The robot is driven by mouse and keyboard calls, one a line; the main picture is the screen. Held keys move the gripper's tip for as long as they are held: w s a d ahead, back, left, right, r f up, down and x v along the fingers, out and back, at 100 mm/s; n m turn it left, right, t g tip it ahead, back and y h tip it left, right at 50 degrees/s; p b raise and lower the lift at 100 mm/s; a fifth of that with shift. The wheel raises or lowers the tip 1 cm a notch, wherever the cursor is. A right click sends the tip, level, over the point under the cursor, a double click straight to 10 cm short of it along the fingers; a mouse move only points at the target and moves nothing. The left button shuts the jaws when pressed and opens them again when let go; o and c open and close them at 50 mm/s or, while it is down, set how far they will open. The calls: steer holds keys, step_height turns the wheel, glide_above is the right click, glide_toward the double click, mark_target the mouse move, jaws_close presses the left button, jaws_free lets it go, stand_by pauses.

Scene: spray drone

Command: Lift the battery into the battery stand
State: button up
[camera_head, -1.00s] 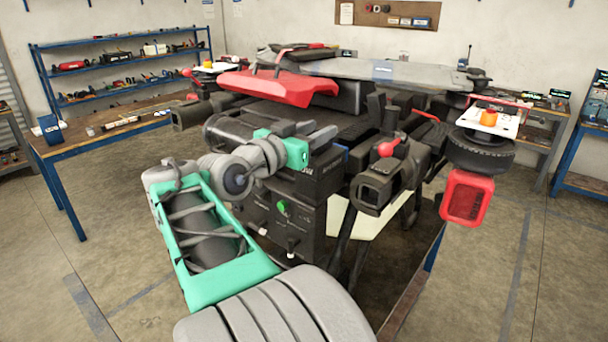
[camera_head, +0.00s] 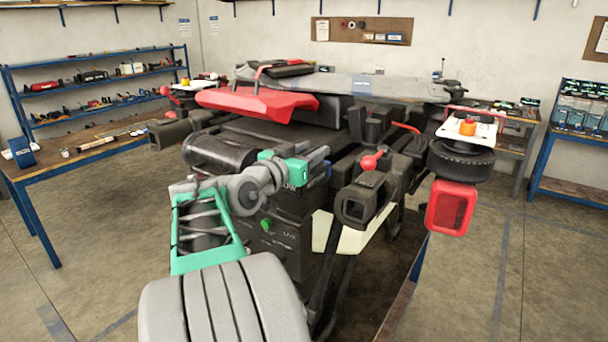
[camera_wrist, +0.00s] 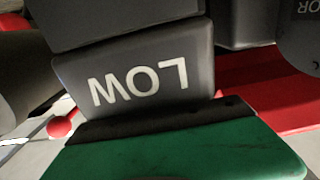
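A dark box marked LOW, which looks like the battery (camera_wrist: 140,78), fills the middle of the wrist view, its lettering upside down. The opposite finger and the gap are hidden. A black unit with a green button (camera_head: 267,226) is below; I cannot tell whether it is the battery stand.
The drone (camera_head: 330,120) crowds the centre, with a red cover (camera_head: 257,103), a camera-like housing (camera_head: 360,207) and a red-framed part (camera_head: 452,207) at right. A workbench (camera_head: 85,148) stands left, shelves behind it. Floor is clear at right and lower left.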

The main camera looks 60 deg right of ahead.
steer(key=shift+a, duration=0.1)
steer(key=shift+c, duration=0.6)
jaws_close()
stand_by(0.6)
steer(key=shift+r, duration=0.2)
